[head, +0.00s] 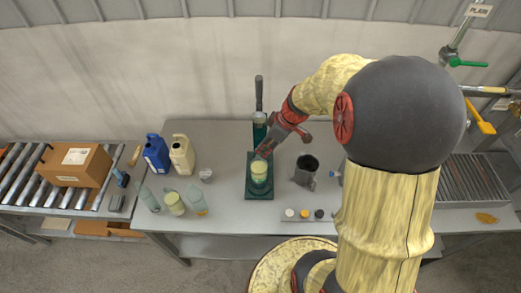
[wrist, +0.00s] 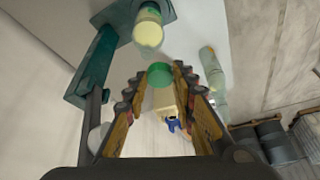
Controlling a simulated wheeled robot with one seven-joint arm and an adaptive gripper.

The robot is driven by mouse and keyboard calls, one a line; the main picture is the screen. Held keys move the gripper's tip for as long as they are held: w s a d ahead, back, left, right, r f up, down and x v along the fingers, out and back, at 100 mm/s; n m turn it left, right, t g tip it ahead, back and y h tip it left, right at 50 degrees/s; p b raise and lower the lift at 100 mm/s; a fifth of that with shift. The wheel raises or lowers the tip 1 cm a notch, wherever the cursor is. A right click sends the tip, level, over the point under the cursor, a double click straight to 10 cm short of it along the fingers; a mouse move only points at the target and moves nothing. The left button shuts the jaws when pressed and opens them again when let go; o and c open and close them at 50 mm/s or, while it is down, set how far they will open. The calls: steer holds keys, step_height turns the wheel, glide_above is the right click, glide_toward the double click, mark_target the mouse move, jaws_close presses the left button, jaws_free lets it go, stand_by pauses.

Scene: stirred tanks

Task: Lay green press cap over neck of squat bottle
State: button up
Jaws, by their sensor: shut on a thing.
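The green press cap (wrist: 160,74) is held between the fingertips of my gripper (wrist: 161,80) in the wrist view. In the head view my gripper (head: 265,151) reaches in beside the press column, and the cap cannot be made out clearly there. A squat bottle (head: 259,175) with pale yellow-green contents stands upright on the dark green base of the press (head: 250,193). It also shows in the wrist view (wrist: 148,33), apart from the cap. My gripper is close above the bottle in the head view, and the neck is hard to see.
Several clear bottles (head: 173,204) stand left of the press, with blue (head: 156,153) and cream jugs (head: 182,155) behind. A dark grey pitcher (head: 306,170) stands to the right. A small tray (head: 305,221) with white, orange and black caps lies in front.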

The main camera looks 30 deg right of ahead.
mark_target(259, 156)
steer(key=w+f, duration=0.1)
steer(key=f, duration=0.1)
steer(key=w+f, duration=0.2)
steer(key=shift+w+d+f, duration=0.15)
steer(key=shift+w+d, duration=0.05)
step_height(259, 156, down, 3)
steer(key=shift+w+p, duration=0.15)
steer(key=shift+p, duration=0.55)
steer(key=shift+f, duration=0.1)
steer(key=shift+f+b, duration=0.65)
steer(key=shift+b, duration=0.5)
steer(key=o, duration=0.7)
steer(key=shift+c, duration=0.2)
steer(key=shift+r, duration=0.1)
